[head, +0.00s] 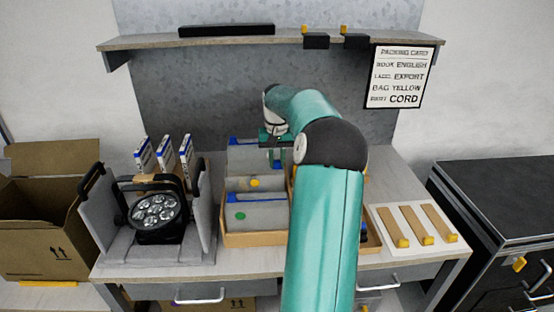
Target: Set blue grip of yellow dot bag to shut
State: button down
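The yellow dot bag (240,184) is a grey bag with a yellow dot. It stands in the middle of a row of bags in a wooden tray (255,240) on the bench. The green dot bag (265,216) stands in front of it, with blue at its top left, and another grey bag (243,158) with a blue top strip stands behind. The yellow dot bag's blue grip is too small or hidden to make out clearly. My gripper (276,157) points down above the rear part of the tray, behind the yellow dot. Its finger gap is unclear, and my arm hides the tray's right side.
A lamp (156,212) sits in grey foam at left, with several blue-white boxes (165,154) behind. An open carton (40,232) is far left. Wooden strips (415,222) lie right. A shelf (230,41) and packing card (400,76) are above; a black case (500,200) is far right.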

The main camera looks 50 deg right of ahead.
aim_at(230, 171)
jog(key=w+a, duration=0.6)
jog(key=w, duration=0.1)
jog(key=w+a, duration=0.4)
jog(key=shift+w, duration=0.15)
jog(key=c, duration=1.2)
grip_release()
jog(key=shift+c, duration=0.2)
notch_tip(230, 171, up, 14)
